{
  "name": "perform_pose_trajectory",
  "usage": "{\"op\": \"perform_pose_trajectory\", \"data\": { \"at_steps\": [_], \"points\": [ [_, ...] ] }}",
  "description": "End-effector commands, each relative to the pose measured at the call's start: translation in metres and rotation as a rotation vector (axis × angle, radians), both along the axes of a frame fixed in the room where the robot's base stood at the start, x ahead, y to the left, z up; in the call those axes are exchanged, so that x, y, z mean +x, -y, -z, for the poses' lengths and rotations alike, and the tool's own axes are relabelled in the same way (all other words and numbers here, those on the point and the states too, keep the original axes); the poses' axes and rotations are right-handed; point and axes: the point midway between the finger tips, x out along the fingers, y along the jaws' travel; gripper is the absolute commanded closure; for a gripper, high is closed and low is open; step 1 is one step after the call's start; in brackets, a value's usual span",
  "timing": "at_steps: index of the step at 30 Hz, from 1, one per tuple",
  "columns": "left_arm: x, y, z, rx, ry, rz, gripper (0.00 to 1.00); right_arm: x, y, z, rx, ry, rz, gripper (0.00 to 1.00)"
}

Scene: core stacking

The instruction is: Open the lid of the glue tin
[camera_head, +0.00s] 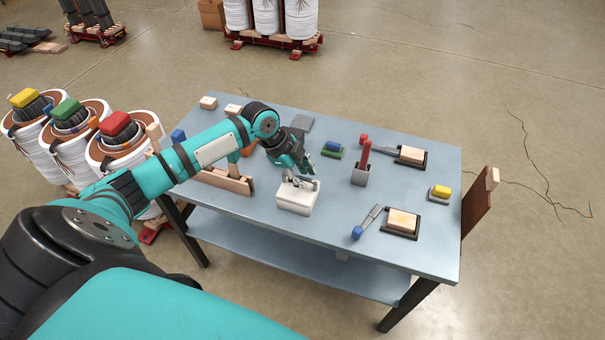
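A white box-shaped container (297,198), which looks like the glue tin, stands near the front edge of the table. Its top looks covered, but my gripper partly hides it. My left arm reaches in from the left, and my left gripper (302,182) is low over the top of the container. Its fingers are at or just above the lid; contact cannot be made out. The fingers are too small to tell whether they are open or shut on the lid. My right gripper is not in view.
On the blue-grey table (340,225) are a red-handled tool in a grey holder (361,168), a blue-ended brush (366,222), wooden blocks on dark trays (401,221) and a yellow block (441,192). A wooden rack (228,181) stands left of the container.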

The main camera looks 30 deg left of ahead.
Motion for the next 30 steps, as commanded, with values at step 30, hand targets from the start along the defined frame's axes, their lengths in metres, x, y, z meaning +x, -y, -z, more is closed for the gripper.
{"op": "perform_pose_trajectory", "data": {
  "at_steps": [30],
  "points": [
    [-0.0067,0.0006,-0.0058,0.027,0.1,0.002,1.0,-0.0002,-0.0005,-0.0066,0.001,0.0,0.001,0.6]
  ]
}}
